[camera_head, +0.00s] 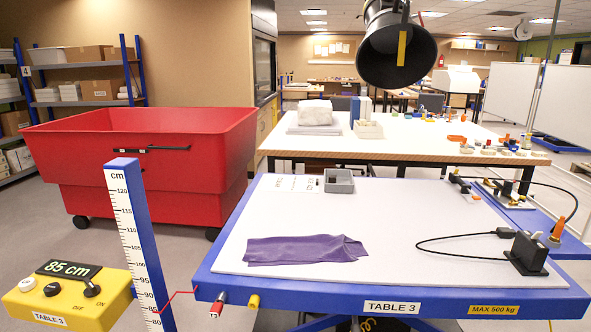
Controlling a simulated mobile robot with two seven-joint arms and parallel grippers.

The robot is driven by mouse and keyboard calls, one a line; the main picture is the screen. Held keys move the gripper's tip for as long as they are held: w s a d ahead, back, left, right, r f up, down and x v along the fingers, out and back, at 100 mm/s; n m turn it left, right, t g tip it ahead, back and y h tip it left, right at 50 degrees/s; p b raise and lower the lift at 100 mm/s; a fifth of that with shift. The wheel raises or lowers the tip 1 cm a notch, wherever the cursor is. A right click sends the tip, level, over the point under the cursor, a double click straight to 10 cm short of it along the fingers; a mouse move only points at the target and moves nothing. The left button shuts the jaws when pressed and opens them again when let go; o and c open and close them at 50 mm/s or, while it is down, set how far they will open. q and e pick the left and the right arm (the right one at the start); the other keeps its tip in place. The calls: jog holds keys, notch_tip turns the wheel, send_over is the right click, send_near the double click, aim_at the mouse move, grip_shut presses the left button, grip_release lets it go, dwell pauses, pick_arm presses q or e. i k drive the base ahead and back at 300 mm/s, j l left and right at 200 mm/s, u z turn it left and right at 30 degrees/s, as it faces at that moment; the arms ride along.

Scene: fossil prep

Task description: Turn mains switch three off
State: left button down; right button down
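A yellow control box (72,304) labelled TABLE 3 stands at the lower left, beside the table's left corner. On its top right is a black switch knob (91,289) with ON and OFF printed near it; I cannot tell which mark it points to. No other switch marked three is readable. Neither of my grippers is in view.
A red cart (140,155) stands behind; a black hood (397,50) hangs above.

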aim_at(91, 291)
jog(key=u, duration=1.35)
